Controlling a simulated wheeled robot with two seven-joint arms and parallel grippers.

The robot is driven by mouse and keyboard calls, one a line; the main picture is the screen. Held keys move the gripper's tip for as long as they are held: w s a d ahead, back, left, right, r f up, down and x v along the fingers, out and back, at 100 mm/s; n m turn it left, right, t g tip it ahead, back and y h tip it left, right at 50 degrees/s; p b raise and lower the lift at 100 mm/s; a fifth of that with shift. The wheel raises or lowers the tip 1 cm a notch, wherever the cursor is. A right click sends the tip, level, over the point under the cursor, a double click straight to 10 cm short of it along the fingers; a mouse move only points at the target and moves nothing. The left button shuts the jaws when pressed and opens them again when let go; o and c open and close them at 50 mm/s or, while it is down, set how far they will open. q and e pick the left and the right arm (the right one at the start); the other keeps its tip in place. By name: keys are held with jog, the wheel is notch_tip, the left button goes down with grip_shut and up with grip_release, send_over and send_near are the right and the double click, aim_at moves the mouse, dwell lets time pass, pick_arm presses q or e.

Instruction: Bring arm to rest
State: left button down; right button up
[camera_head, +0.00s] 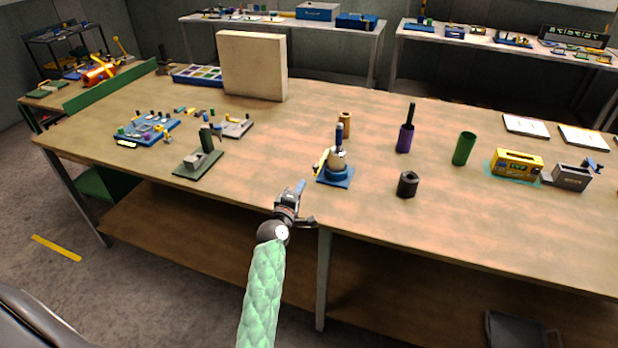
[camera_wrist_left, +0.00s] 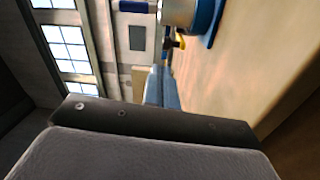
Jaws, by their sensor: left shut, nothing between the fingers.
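My left arm, in a pale green quilted sleeve, reaches up from the bottom of the head view. My left gripper (camera_head: 297,190) is shut and empty at the table's front edge. It is just in front of a blue-based device (camera_head: 336,175) with a cream body and a blue handle. In the left wrist view the blue-grey fingers (camera_wrist_left: 161,88) lie together, with the blue base of the device (camera_wrist_left: 207,22) beyond them. My right gripper is in neither view.
The wooden table (camera_head: 290,130) holds a dark green press (camera_head: 199,160) at left. At right stand a black cylinder (camera_head: 407,184), a purple cup (camera_head: 405,140), a green tube (camera_head: 464,149) and a yellow box (camera_head: 516,163). A beige block (camera_head: 252,66) stands at the back.

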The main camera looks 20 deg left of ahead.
pick_arm(q)
jog(key=shift+d, duration=0.1)
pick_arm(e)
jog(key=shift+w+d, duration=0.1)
